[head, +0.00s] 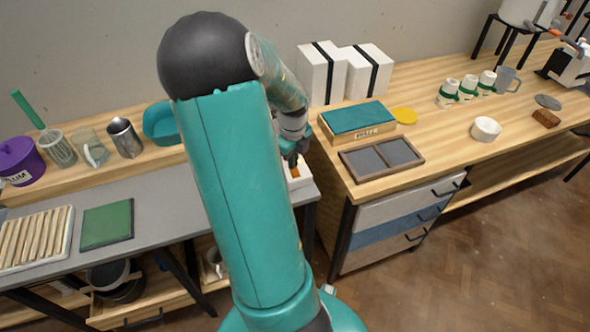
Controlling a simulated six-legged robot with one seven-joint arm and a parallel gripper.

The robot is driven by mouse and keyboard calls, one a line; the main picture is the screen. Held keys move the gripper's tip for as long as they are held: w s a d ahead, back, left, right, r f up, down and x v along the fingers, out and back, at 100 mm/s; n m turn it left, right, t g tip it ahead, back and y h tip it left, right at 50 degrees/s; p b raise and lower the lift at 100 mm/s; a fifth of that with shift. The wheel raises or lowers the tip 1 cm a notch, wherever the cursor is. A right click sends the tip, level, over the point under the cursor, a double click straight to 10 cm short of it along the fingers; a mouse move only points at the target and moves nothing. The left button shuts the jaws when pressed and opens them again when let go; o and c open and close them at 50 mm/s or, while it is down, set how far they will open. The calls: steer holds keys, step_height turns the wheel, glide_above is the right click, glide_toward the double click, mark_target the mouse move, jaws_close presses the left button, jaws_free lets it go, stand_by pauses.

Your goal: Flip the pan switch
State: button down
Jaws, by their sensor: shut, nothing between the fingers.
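A small white box (304,174) sits at the right end of the grey table, partly hidden behind my arm. A small orange part (296,172) shows on it and looks like the switch; which way it is set is too small to tell. My gripper (292,160) is shut and empty, pointing down right at the orange part. Whether the fingertips touch it cannot be told, since my arm covers much of the spot.
A grey two-part tray (382,157) and a teal-topped box (357,118) stand close by on the wooden bench (440,125). A teal bowl (163,124) and metal cup (125,138) stand on the shelf left of my arm. A green mat (107,223) lies further left.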

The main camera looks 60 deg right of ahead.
steer(key=shift+f, duration=0.25)
steer(key=shift+r, duration=3.5)
steer(key=shift+w, duration=0.1)
